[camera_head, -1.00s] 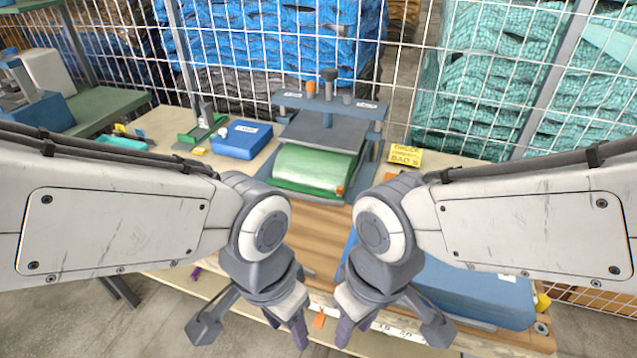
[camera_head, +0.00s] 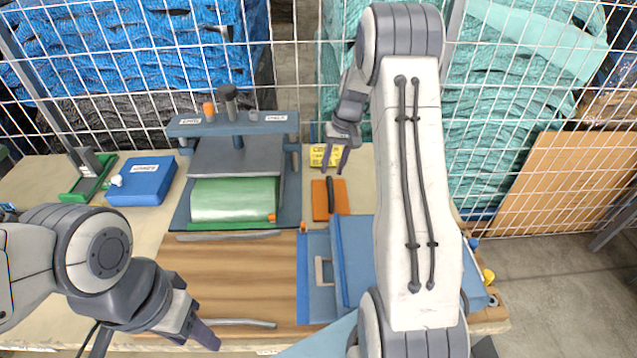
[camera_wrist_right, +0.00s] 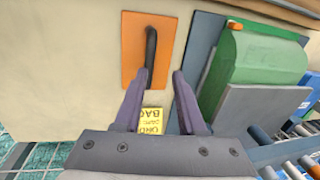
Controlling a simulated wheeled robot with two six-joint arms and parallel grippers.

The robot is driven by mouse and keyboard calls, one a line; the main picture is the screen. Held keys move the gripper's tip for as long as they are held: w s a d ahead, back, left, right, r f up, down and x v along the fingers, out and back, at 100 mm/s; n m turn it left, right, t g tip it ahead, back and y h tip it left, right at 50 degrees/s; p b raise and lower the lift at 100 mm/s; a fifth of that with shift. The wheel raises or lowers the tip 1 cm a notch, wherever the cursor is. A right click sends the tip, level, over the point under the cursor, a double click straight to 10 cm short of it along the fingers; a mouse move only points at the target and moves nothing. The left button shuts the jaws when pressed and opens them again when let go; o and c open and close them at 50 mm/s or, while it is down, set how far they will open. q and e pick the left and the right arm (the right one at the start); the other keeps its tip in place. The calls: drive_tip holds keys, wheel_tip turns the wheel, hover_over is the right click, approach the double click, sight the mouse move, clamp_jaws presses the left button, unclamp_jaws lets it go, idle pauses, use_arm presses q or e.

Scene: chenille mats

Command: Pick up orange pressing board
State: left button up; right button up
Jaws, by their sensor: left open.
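The orange pressing board (camera_head: 321,202) is a flat orange plate with a dark bar handle (camera_head: 330,194). It lies flat on the bench, right of the green press. It also shows in the right wrist view (camera_wrist_right: 131,62). My right gripper (camera_head: 334,169) is open and empty above the far end of the board, beside the yellow card. In the right wrist view my right gripper (camera_wrist_right: 160,77) has its fingers apart, with the handle's near end just ahead of the left finger. My left gripper (camera_head: 205,338) is open and low at the bench's front edge, partly cut off.
The press (camera_head: 235,158) with its green roll (camera_head: 234,200) stands left of the board. A yellow card (camera_head: 318,154) lies behind the board. Blue folders (camera_head: 318,270) lie in front of it. A blue box (camera_head: 141,181) sits at the left. A wire fence closes the back.

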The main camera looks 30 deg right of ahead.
sight(331, 188)
drive_tip(key=f, duration=0.1)
drive_tip(key=d+f, duration=0.1)
drive_tip(key=f, duration=0.1)
drive_tip(key=w+d+f+p, duration=0.1)
drive_tip(key=f, duration=0.1)
drive_tip(key=shift+w+f, duration=0.1)
drive_tip(key=shift+f, duration=0.1)
drive_tip(key=shift+w+a+f, duration=0.1)
drive_tip(key=shift+a+f, duration=0.05)
drive_tip(key=shift+f, duration=0.15)
drive_tip(key=f+p, duration=0.1)
drive_tip(key=f, duration=0.1)
drive_tip(key=a+f+p, duration=0.1)
drive_tip(key=f, duration=0.1)
drive_tip(key=shift+a, duration=0.1)
drive_tip(key=shift+w+f, duration=0.1)
drive_tip(key=shift+f, duration=0.5)
use_arm(q)
drive_tip(key=r, duration=0.3)
drive_tip(key=shift+w+d+r, duration=0.15)
drive_tip(key=shift+w+r, duration=0.15)
drive_tip(key=shift+w, duration=0.1)
use_arm(e)
clamp_jaws()
